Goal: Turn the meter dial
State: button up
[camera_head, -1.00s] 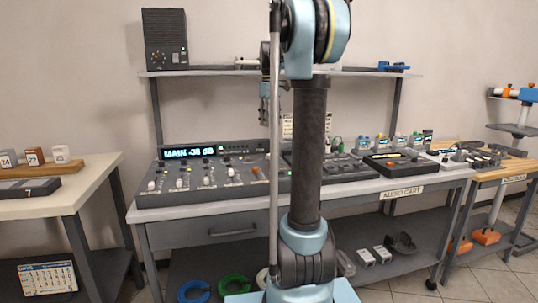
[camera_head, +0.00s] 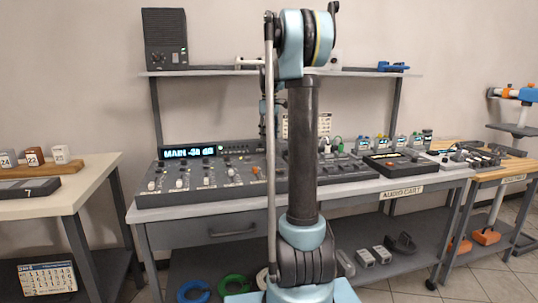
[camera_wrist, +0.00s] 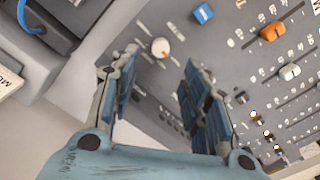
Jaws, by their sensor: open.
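The grey audio console (camera_head: 220,192) stands on the cart, with a lit display (camera_head: 188,152) reading "MAIN" and a number at its back. In the wrist view, a round white dial (camera_wrist: 160,47) with an orange mark sits on the console panel (camera_wrist: 205,52), ahead of my fingertips. It may be the meter dial; I cannot read its label. My gripper (camera_wrist: 160,70) is open and empty, its two blue padded fingers apart, with the dial showing between and beyond them. No contact shows. In the head view my gripper is mostly hidden behind my own arm.
In the wrist view, a blue knob (camera_wrist: 203,13), an orange knob (camera_wrist: 273,31) and a silver knob (camera_wrist: 289,71) lie right of the dial. The shelf (camera_head: 370,73) stands above the cart. A black-and-orange device (camera_head: 398,164) sits further right on the cart.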

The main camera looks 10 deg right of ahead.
aim_at(269, 154)
notch_tip(269, 154, down, 9)
jog(key=shift+r, duration=0.2)
dwell(0.3)
grip_shut()
